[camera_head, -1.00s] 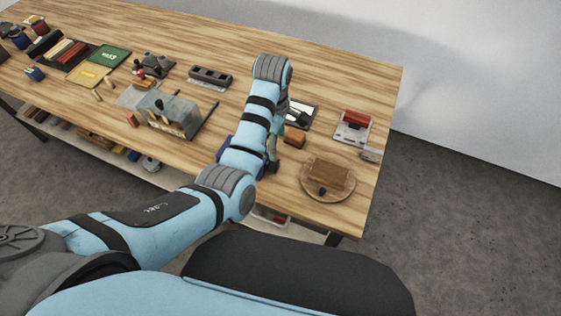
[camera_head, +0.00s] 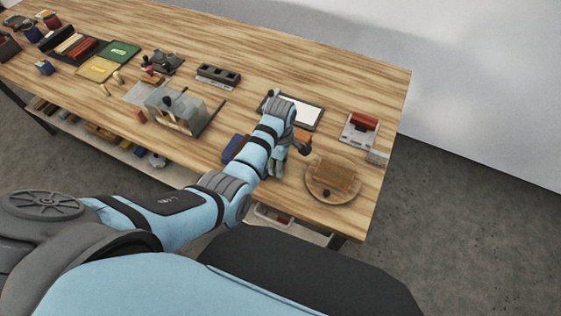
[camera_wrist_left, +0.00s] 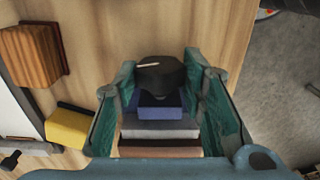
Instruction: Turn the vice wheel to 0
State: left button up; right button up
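The vice wheel (camera_wrist_left: 160,76) is a dark, round knob with a pale line on top, in front of a blue block-like body (camera_wrist_left: 155,106) in the left wrist view. The teal fingers of my left gripper (camera_wrist_left: 160,78) are apart, one on each side of the wheel; I cannot tell whether they touch it. In the head view my left gripper (camera_head: 278,163) is low near the table's front edge and hides the wheel. A blue part, apparently the vice (camera_head: 233,149), shows left of my arm. No number is readable. My right gripper is not in view.
A round wooden board (camera_head: 314,192) with a brown block is right of the gripper. A white-faced panel (camera_head: 308,112) lies behind. A brown block (camera_wrist_left: 28,55) and a yellow block (camera_wrist_left: 69,127) lie nearby. A grey machine (camera_head: 178,112) stands to the left.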

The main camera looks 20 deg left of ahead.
pick_arm(q)
jog(key=shift+c, duration=0.8)
jog(key=shift+s+t, duration=0.1)
jog(key=shift+t, duration=0.3)
jog(key=t, duration=0.3)
jog(key=shift+s+f, duration=0.1)
jog(key=shift+s, duration=0.2)
jog(key=shift+s+t, duration=0.15)
jog(key=shift+t, duration=1.45)
jog(key=shift+h, duration=0.3)
jog(key=o, duration=1.1)
jog(key=shift+o, duration=0.2)
